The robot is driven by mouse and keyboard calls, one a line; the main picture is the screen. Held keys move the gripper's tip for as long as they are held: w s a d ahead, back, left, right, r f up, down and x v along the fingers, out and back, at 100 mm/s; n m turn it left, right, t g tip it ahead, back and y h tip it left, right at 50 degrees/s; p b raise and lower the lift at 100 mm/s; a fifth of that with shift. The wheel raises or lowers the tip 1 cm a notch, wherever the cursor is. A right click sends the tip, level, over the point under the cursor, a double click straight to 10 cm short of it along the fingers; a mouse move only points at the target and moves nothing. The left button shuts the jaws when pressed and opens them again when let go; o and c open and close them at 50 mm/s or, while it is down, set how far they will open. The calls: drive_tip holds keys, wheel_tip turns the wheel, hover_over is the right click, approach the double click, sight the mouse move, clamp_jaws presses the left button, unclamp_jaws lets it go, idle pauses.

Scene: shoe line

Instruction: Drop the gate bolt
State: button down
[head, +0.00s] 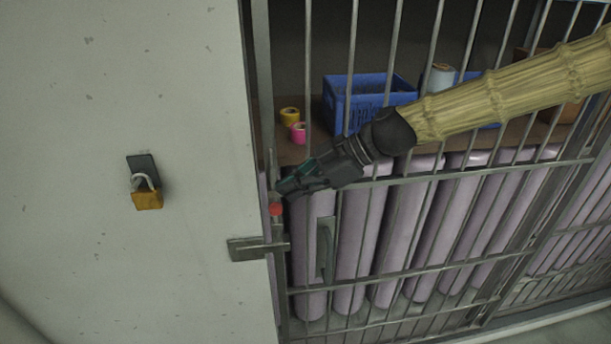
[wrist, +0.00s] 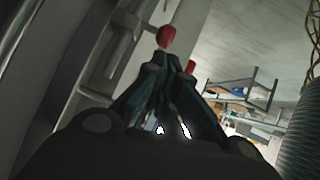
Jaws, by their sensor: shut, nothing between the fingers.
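The barred gate (head: 440,180) fills the right of the head view. A red knob (head: 275,209) shows at its left edge, above a grey metal latch plate (head: 258,248) that bridges the wall and the gate frame. I take the knob to be the bolt's handle. My gripper (head: 284,188) is shut and empty, just above and right of the knob in the head view. In the wrist view my gripper's fingers (wrist: 173,68) come together, with the red knob (wrist: 166,37) just beyond their tips. A smaller red piece shows beside them. Contact cannot be told.
A brass padlock (head: 147,199) hangs on the pale wall (head: 90,120) at the left. A grey upright handle (head: 325,249) is on the gate. Behind the bars are lilac rolls (head: 400,240), a blue crate (head: 350,103), and yellow and pink tape rolls (head: 299,132).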

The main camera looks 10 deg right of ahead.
drive_tip(key=shift+p+x, duration=0.4)
drive_tip(key=shift+x, duration=0.95)
drive_tip(key=shift+f, duration=0.1)
wheel_tip(320, 180, down, 5)
drive_tip(key=b, duration=0.6)
drive_tip(key=w+p+v, duration=0.1)
drive_tip(key=p+v, duration=0.2)
drive_tip(key=v, duration=0.7)
drive_tip(key=shift+s, duration=0.45)
